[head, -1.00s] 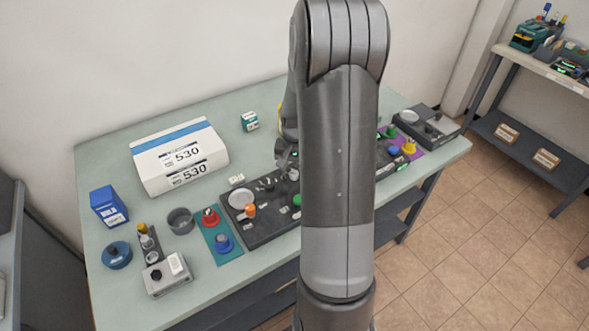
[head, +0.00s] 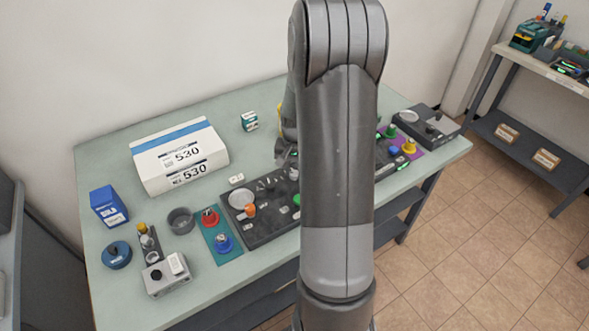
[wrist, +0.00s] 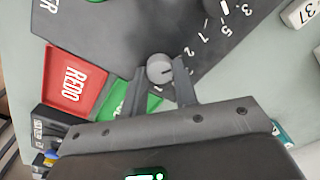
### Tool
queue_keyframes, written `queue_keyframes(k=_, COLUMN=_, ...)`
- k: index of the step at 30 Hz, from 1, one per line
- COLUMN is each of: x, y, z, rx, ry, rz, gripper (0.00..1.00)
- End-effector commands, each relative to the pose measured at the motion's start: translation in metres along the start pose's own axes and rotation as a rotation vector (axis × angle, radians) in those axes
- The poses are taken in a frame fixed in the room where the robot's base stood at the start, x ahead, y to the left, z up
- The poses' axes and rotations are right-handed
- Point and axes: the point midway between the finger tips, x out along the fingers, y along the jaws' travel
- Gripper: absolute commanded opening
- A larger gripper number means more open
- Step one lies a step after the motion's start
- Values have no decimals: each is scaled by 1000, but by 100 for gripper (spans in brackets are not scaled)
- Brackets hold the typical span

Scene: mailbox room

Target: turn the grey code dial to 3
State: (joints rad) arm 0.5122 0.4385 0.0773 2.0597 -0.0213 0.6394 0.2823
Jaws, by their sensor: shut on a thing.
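The grey code dial (wrist: 159,70) is a round knob with a light pointer line, on a dark panel (wrist: 115,40) in the wrist view. My gripper (wrist: 161,67) has one finger on each side of the dial and is shut on it. The pointer line points roughly to the right in that view. Printed digits, including 1 and 2, stand just right of the dial. I cannot tell exactly which digit the pointer meets.
A red REDO plate (wrist: 75,82) and a green plate (wrist: 140,102) lie near the dial. Another knob sits at the wrist view's top edge. In the head view, a white 530 box (head: 180,155) and a panel with an orange knob (head: 249,210) stand on the table (head: 120,165).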

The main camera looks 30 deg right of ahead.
Motion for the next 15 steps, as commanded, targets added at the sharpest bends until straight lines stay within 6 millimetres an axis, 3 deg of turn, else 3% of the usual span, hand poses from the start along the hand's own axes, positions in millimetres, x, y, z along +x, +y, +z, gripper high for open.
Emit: queue_keyframes(k=15, x=0, y=0, z=0, rx=338, ry=9, rz=0, gripper=4)
